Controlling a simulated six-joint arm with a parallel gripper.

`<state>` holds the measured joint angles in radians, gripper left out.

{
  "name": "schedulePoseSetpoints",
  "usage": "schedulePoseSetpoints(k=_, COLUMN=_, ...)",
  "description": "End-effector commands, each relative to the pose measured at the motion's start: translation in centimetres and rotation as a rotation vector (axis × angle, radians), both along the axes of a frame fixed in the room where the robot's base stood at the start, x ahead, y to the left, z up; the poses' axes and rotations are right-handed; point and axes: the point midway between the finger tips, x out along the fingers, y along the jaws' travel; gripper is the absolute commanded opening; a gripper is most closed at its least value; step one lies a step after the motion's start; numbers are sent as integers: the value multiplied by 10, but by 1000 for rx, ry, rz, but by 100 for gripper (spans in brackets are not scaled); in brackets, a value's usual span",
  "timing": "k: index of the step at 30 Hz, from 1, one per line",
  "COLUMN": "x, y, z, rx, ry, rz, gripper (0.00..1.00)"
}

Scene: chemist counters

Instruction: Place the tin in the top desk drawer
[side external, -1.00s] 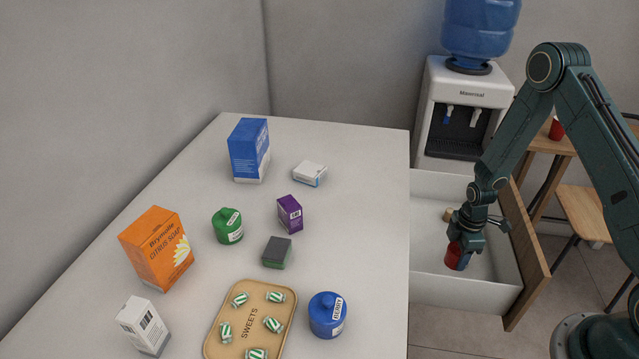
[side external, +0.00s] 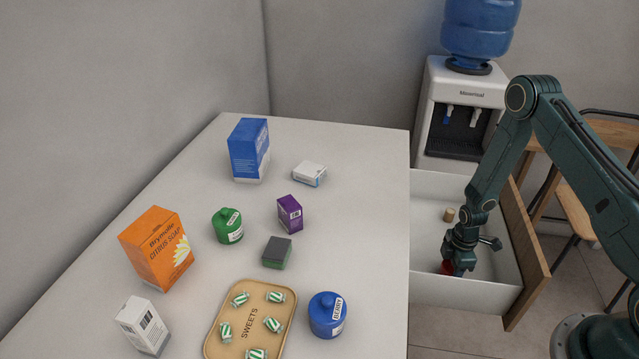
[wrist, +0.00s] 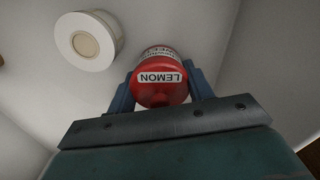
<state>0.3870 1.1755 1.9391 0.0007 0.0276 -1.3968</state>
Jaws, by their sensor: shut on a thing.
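A red tin (wrist: 160,92) with a "LEMON" label sits between the two fingers of my gripper (wrist: 160,88) in the wrist view. My gripper is shut on it. In the side view my gripper (side external: 456,268) is down inside the open drawer (side external: 512,295), near its front left part, and only a little of the red tin (side external: 446,267) shows beside the fingers. The tin is low, at or close to the drawer floor; I cannot tell if it touches.
A small tan-cored white roll (wrist: 88,42) lies in the drawer; it also shows in the side view (side external: 449,214). The counter (side external: 370,200) left of the drawer holds boxes, a green tin (side external: 228,226), a blue tin (side external: 327,315) and a sweets tray (side external: 211,345). A water cooler (side external: 433,160) stands behind.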

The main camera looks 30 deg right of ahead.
Motion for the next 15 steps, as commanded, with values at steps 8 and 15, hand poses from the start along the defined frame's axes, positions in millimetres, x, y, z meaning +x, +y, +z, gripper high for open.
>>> schedulePoseSetpoints(k=8, x=0, y=0, z=-3, rx=-1, ry=-1, rz=0, gripper=26)
schedulePoseSetpoints(k=15, x=0, y=0, z=-7, rx=0, ry=0, rz=0, gripper=26)
